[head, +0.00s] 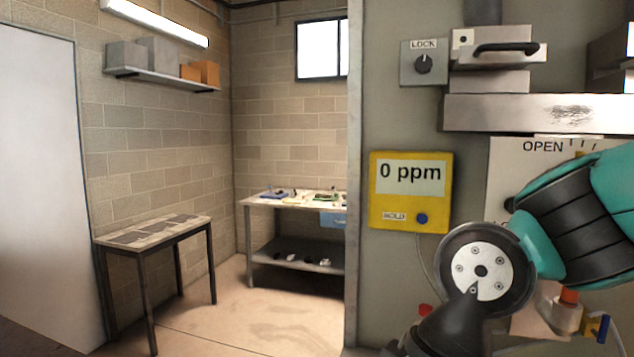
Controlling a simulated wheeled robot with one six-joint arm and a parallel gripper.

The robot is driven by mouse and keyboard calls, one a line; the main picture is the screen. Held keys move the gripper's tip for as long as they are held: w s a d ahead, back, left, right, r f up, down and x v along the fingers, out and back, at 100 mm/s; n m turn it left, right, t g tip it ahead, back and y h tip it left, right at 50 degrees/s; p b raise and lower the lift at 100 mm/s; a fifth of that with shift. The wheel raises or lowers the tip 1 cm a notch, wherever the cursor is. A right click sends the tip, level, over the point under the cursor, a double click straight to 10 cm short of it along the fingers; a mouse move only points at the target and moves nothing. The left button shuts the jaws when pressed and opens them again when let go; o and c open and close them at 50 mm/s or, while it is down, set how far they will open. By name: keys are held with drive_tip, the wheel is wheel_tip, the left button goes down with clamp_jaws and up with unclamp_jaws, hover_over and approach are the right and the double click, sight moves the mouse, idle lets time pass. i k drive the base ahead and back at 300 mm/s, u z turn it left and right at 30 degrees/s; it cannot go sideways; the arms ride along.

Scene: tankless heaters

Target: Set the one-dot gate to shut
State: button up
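A metal block marked with one black dot (463,40) is at the upper right in the head view. It carries a black bar handle (505,48), which lies roughly level and points right. I take this as the one-dot gate; its open or shut position cannot be told. Left of it is a grey plate labelled LOCK with a dark round knob (424,64). Below, a pale panel reads OPEN (543,146) beside several tick marks; my arm covers much of this panel. My teal and black arm fills the lower right, below the handle and apart from it. My gripper is not visible.
A yellow meter (411,191) reads 0 ppm. A wide metal ledge (535,113) sticks out under the gate. Small orange, yellow and blue fittings (590,322) show behind my arm. A low table (150,232) and a workbench (290,203) stand left, with open floor between.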

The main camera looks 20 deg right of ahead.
sight(501, 55)
drive_tip(key=u, duration=0.1)
drive_tip(key=k, duration=0.65)
drive_tip(key=z, duration=1.15)
drive_tip(key=i, duration=0.5)
